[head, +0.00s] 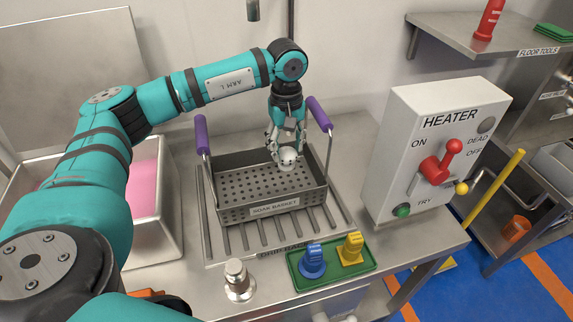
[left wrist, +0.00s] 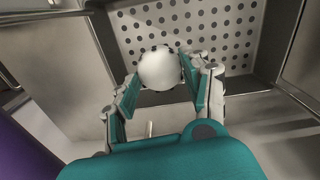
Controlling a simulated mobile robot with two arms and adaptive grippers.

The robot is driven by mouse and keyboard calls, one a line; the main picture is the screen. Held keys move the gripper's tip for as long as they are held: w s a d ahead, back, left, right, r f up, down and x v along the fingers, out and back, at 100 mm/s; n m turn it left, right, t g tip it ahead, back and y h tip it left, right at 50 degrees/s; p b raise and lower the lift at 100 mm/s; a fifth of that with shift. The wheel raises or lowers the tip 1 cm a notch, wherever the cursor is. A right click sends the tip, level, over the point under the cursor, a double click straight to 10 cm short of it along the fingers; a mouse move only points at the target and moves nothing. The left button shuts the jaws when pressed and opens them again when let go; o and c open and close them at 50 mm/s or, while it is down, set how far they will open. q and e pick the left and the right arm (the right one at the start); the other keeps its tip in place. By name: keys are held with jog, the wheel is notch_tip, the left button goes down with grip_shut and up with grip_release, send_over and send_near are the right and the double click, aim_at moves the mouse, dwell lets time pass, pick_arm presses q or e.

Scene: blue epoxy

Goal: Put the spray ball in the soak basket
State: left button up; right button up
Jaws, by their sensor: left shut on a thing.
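The spray ball (head: 287,158) is a small white-grey ball with dark holes. My left gripper (head: 288,150) points down over the soak basket (head: 262,210) and is shut on the ball. The ball is inside the basket's outline, low near its perforated floor; I cannot tell whether it touches the floor. In the left wrist view the ball (left wrist: 160,69) sits between both fingers (left wrist: 161,85), with the perforated basket floor (left wrist: 215,45) behind it. The basket is a metal box with two purple-gripped handles, standing on the drip rack (head: 300,239). My right gripper is not in view.
A heater box (head: 430,150) with a red lever stands right of the basket. A green tray (head: 335,268) with a blue and a yellow fitting lies in front. A metal fitting (head: 238,281) stands near the front edge. A basin with pink contents (head: 145,187) is at left.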

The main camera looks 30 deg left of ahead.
aim_at(287, 165)
pick_arm(q)
jog(key=shift+f, duration=0.9)
notch_tip(287, 165, down, 4)
jog(key=b, duration=0.3)
jog(key=shift+f, duration=0.25)
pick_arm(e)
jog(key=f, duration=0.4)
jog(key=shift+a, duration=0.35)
pick_arm(q)
jog(key=shift+s+f, duration=0.1)
jog(key=shift+f, duration=0.05)
jog(key=o, duration=1.3)
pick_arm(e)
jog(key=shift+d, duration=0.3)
